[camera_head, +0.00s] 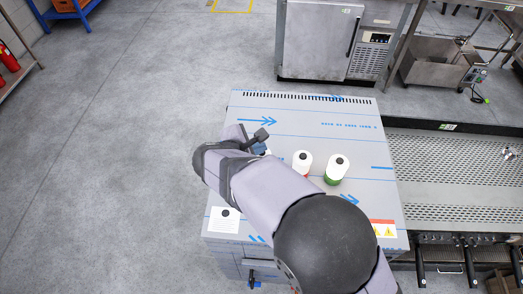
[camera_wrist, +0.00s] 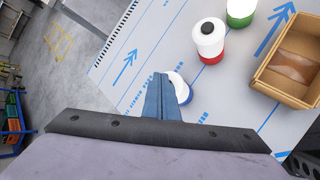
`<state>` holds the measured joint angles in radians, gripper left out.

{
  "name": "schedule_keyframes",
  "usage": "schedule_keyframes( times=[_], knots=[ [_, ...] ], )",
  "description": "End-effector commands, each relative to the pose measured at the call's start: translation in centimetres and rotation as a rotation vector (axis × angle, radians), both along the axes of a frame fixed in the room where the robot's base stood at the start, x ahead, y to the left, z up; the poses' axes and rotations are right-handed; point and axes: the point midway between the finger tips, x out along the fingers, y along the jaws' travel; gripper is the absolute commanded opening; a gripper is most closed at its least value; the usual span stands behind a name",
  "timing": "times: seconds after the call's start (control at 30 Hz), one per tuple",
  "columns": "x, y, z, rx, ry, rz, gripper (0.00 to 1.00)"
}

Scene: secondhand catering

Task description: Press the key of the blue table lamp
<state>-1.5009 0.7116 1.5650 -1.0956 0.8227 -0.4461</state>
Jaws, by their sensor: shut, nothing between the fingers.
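The blue table lamp (camera_wrist: 180,86) is white with a blue base. In the wrist view it shows just right of my gripper (camera_wrist: 161,78), partly covered by the fingers, and its key is hidden. My gripper is shut and empty, with the tips over or beside the lamp; I cannot tell whether they touch. In the head view my gripper (camera_head: 259,146) hides most of that lamp. A lamp with a red base (camera_wrist: 208,40) has a black key on top. A lamp with a green base (camera_wrist: 240,12) stands beyond it. Both also show in the head view.
The lamps stand on a steel worktop (camera_head: 345,108) with blue arrows. An open cardboard box (camera_wrist: 262,82) sits right of the lamps in the wrist view; my arm hides it in the head view. A perforated steel counter (camera_head: 455,160) adjoins on the right. Floor lies left.

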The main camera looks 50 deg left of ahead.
Motion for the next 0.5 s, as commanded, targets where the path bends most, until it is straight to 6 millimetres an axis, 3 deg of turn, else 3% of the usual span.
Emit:
schedule_keyframes(
  times=[0.5],
  knots=[
    [0.0,0.0,1.0,-0.001,0.000,-0.001,0.00]
  ],
)
